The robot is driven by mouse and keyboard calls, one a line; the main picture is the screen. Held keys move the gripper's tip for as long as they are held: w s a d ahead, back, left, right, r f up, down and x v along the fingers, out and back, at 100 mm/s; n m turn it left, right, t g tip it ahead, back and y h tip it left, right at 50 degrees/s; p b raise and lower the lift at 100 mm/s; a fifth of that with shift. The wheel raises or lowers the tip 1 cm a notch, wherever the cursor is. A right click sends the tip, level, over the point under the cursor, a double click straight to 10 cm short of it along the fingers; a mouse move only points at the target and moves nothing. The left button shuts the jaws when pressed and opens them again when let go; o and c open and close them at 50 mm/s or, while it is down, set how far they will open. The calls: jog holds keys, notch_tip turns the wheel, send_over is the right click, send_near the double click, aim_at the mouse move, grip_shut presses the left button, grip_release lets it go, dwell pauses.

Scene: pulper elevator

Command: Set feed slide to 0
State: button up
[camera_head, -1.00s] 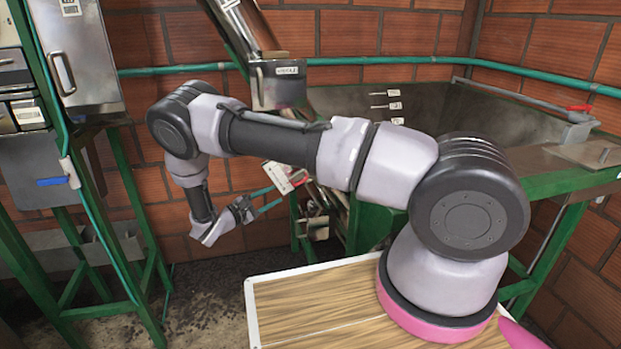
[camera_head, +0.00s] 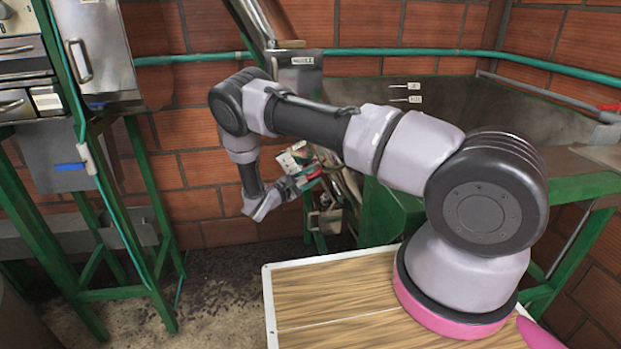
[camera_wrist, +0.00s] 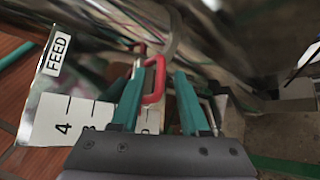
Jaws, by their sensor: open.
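The feed slide has a white scale plate (camera_wrist: 62,118) marked FEED, with a 4 and part of a 3 readable in the wrist view. Its red handle (camera_wrist: 160,80) is a bent loop and shows between my gripper's teal fingers. My gripper (camera_wrist: 160,74) is open, with one finger on each side of the handle; I cannot tell whether either touches it. The fingers hide the rest of the scale, so the slide's setting is not readable. In the head view, my gripper (camera_head: 306,181) is beside the small white plate (camera_head: 287,161) and the red handle (camera_head: 314,175).
A slanted metal chute (camera_head: 252,20) and a labelled metal box (camera_head: 300,72) stand above the slide. A green-framed tank (camera_head: 470,110) is at the right. A grey cabinet (camera_head: 95,45) and a blue-handled valve (camera_head: 69,167) are at the left. Floor between is open.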

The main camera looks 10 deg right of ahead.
grip_shut()
dwell(1.5)
